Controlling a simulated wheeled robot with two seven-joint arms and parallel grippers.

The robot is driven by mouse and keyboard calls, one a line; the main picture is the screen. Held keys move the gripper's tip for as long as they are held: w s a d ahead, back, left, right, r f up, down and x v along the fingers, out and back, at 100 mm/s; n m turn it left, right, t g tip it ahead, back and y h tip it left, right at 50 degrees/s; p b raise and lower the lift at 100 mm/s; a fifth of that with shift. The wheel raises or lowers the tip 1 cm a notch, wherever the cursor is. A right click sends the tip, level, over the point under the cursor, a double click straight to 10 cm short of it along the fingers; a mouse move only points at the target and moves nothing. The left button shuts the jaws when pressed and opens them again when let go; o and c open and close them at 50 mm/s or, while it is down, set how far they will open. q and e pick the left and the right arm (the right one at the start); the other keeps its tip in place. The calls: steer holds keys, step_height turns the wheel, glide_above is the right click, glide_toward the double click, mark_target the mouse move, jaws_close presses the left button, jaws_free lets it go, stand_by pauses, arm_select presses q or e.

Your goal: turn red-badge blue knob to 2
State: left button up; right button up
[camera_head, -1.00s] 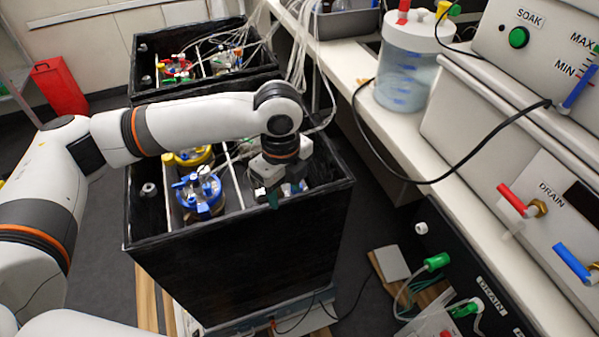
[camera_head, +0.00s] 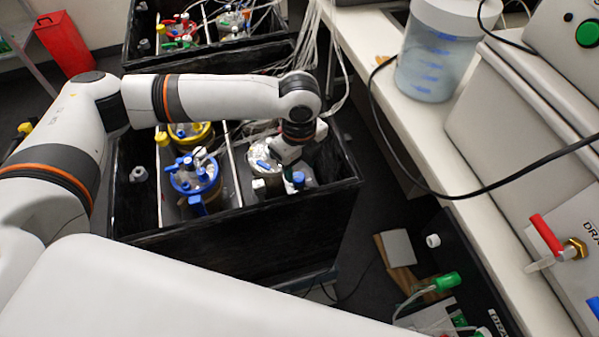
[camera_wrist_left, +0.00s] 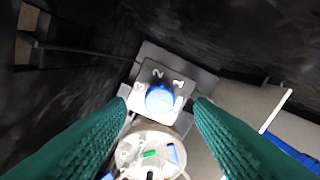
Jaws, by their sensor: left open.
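A round blue knob (camera_wrist_left: 160,98) sits on a grey block with the numbers 3, 2 and 1 around its far side in the left wrist view. A small white part shows at its right edge; I cannot tell which number the knob points to. No red badge is visible there. My left gripper (camera_wrist_left: 161,108) is open, its green fingers on either side of the knob and apart from it. In the head view my left gripper (camera_head: 290,178) reaches down into the right part of the near black box (camera_head: 270,240); the knob is not clear there.
A white-lidded vessel (camera_wrist_left: 150,152) stands just below the knob in the left wrist view. Blue-topped (camera_head: 195,172) and yellow-topped (camera_head: 185,133) vessels stand in the box's left part. The box's dark walls are close around the gripper. A bench (camera_head: 430,150) runs along the right.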

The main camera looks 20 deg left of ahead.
mark_target(299, 177)
arm_select(q)
step_height(299, 177, down, 4)
steer(key=shift+r, duration=0.25)
steer(key=shift+f, duration=0.25)
arm_select(e)
steer(key=shift+w+a+f, duration=0.1)
steer(key=shift+w+a, duration=0.05)
steer(key=shift+w, duration=0.85)
arm_select(q)
steer(key=c, duration=1)
arm_select(e)
steer(key=shift+s, duration=0.25)
